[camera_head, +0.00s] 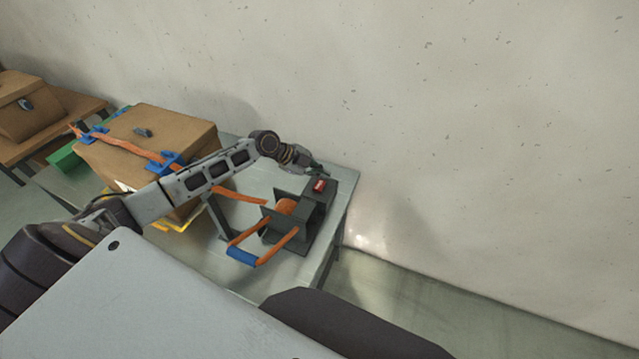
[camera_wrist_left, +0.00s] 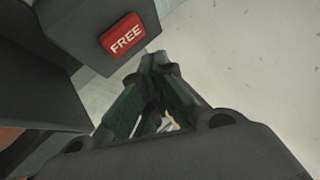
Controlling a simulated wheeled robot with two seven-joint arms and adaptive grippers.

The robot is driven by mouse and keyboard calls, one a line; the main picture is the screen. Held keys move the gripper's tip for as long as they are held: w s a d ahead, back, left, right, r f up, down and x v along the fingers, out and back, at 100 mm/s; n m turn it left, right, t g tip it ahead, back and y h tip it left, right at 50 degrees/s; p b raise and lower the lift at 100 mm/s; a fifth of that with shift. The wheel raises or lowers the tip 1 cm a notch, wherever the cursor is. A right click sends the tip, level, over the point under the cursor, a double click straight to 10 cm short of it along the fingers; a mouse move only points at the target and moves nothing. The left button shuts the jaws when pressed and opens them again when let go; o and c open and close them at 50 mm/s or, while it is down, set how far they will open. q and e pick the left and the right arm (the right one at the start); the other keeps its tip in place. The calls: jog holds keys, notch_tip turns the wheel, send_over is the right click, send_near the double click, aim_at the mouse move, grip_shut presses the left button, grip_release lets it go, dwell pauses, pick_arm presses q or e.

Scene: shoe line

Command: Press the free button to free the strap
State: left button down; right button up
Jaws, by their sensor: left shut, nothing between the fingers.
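The red free button (camera_head: 319,185) sits on top of the dark strap machine (camera_head: 313,211) near the right end of the metal table. In the left wrist view the button (camera_wrist_left: 123,35) is large, with "FREE" in white letters. My left gripper (camera_head: 322,172) is shut and empty, just behind the button in the head view. In the left wrist view its fingertips (camera_wrist_left: 158,62) are beside the button's corner, apart from it in the picture. The orange strap (camera_head: 239,195) runs from the machine towards the cardboard box (camera_head: 150,135). My right gripper is not in view.
A blue-gripped handle (camera_head: 243,256) on orange strap hangs at the front of the machine. The metal table (camera_head: 338,190) ends just right of the machine, with a concrete wall behind. Another box (camera_head: 25,105) stands on a wooden table at the far left.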

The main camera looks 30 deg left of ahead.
pick_arm(q)
jog(key=shift+r+p, duration=0.75)
jog(key=shift+r, duration=0.6)
jog(key=shift+d, duration=0.1)
